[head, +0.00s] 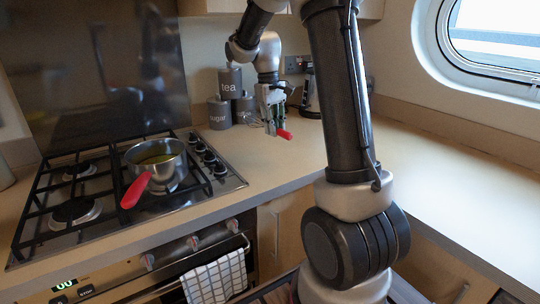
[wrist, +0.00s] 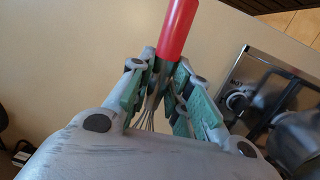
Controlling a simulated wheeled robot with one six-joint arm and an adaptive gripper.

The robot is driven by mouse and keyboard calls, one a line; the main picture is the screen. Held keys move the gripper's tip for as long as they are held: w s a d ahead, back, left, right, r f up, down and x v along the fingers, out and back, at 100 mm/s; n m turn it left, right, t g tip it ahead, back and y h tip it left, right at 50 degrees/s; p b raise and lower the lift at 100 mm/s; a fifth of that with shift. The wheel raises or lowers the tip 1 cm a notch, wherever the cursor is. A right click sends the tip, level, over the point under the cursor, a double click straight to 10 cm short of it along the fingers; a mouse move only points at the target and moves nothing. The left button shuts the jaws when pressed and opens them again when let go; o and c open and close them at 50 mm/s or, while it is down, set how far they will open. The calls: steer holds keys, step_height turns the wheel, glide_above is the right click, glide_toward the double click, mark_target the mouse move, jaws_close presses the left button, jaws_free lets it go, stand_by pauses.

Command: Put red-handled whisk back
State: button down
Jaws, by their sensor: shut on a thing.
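The red-handled whisk is in my gripper (head: 271,122), above the counter to the right of the stove. Its red handle (head: 285,134) sticks out to the lower right of the fingers in the head view. In the wrist view the red handle (wrist: 178,30) points to the top, and thin metal wires (wrist: 150,112) show between the finger pads. My gripper (wrist: 166,68) is shut on the whisk near where handle and wires meet. Much of the wire part is hidden by the fingers.
A steel pot (head: 157,160) with a red handle stands on the gas stove (head: 100,215). Grey canisters (head: 219,113) stand behind my gripper, and a dark appliance (head: 310,95) is near the corner. The right counter (head: 460,200) is clear.

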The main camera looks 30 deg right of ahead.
mark_target(272, 161)
steer(key=shift+w+a+t+y, duration=0.1)
steer(key=shift+w+t+y, duration=0.2)
steer(key=shift+w+t, duration=0.1)
steer(key=shift+t, duration=0.3)
step_height(272, 161, down, 10)
steer(key=c, duration=1.3)
jaws_free()
steer(key=shift+f, duration=0.15)
